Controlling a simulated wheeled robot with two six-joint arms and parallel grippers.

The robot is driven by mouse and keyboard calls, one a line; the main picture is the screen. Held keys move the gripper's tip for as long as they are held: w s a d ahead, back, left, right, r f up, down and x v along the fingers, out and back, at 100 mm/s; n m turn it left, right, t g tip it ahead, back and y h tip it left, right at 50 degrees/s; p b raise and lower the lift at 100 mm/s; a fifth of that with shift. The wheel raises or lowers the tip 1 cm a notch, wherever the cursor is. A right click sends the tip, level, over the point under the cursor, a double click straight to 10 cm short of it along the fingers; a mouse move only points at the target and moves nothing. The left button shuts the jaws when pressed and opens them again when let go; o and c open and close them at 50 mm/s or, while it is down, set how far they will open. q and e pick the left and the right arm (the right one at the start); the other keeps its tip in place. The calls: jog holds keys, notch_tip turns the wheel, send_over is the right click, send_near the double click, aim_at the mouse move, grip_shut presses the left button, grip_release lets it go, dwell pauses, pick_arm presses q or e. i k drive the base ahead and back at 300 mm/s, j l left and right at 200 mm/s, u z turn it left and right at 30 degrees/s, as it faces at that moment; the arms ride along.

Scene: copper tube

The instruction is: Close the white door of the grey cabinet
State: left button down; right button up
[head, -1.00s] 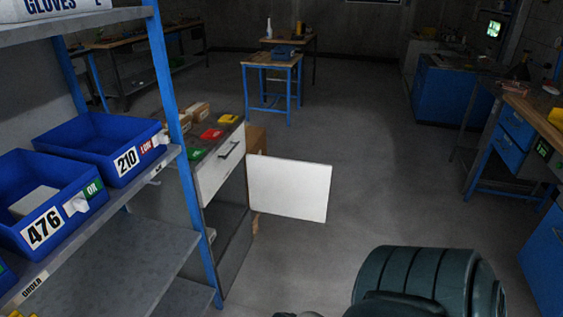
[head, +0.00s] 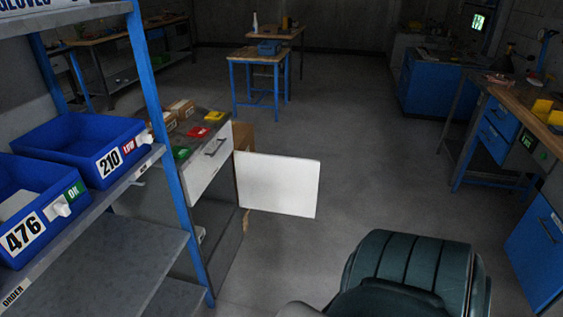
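The grey cabinet (head: 225,222) stands left of centre, partly behind the blue shelf post. Its white door (head: 277,185) stands open, swung out to the right into the room from the cabinet's far side. A white drawer front (head: 208,163) with a dark handle sits above the open compartment and looks shut. Neither of my grippers shows in the head view.
A shelf rack with blue bins (head: 75,142) and a blue post (head: 165,130) fills the left side. A dark green padded chair (head: 420,275) stands at the bottom right. Workbenches (head: 505,130) line the right. The middle floor (head: 370,165) is clear.

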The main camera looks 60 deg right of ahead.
aim_at(287, 185)
jog(key=l+u, duration=0.3)
jog(key=l, duration=2.15)
jog(key=l+u, duration=0.1)
jog(key=l, duration=0.35)
jog(key=k+l+u, duration=0.1)
jog(key=l, duration=0.75)
jog(key=k+l+u, duration=0.15)
jog(key=l, duration=0.25)
jog(key=l+u, duration=0.1)
jog(key=l, duration=0.3)
jog(key=k+l+u, duration=0.1)
jog(key=l, duration=0.35)
jog(key=k+l+u, duration=0.1)
jog(key=l, duration=0.25)
jog(key=k, duration=0.1)
